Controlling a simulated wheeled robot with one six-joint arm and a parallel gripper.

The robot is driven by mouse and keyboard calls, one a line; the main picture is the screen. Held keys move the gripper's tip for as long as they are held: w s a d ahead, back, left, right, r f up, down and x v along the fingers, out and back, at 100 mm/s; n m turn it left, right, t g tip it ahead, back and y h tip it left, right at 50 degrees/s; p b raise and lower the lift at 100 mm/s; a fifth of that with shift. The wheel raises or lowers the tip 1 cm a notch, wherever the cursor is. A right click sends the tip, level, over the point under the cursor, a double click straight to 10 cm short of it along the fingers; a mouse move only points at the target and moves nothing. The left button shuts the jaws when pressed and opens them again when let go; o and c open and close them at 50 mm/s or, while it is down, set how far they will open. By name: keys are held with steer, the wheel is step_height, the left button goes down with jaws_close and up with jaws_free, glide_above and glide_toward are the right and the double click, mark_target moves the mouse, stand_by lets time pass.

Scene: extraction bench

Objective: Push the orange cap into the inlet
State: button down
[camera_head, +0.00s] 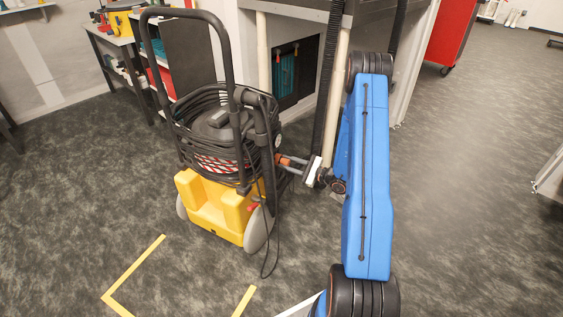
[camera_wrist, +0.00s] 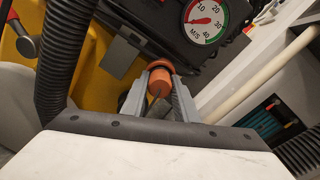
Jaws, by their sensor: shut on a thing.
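The orange cap (camera_wrist: 160,80) shows between the two grey fingers of my gripper (camera_wrist: 158,92) in the wrist view, and its wider rim lies beyond the fingertips. My gripper is shut on it. In the head view the cap (camera_head: 283,160) is a small orange spot at the right side of the extraction machine (camera_head: 214,130), with my gripper (camera_head: 292,165) reaching in from the right. The cap's far end faces the machine's black body. The inlet itself is hidden behind the cap, and I cannot tell whether the cap is inside it.
The machine has a yellow wheeled base (camera_head: 208,210), a black handle frame and coiled black hose. A round dial gauge (camera_wrist: 205,20) sits beside the cap. A ribbed black hose (camera_wrist: 62,55) runs close on the left. A bench (camera_head: 375,8) with pale legs stands behind; floor is clear at right.

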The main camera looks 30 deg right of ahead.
steer(key=shift+v, duration=3.2)
steer(key=shift+f, duration=0.1)
step_height(320, 180, down, 9)
steer(key=shift+w+a, duration=0.2)
steer(key=shift+w, duration=0.05)
stand_by(1.2)
steer(key=shift+x, duration=1.6)
stand_by(1.2)
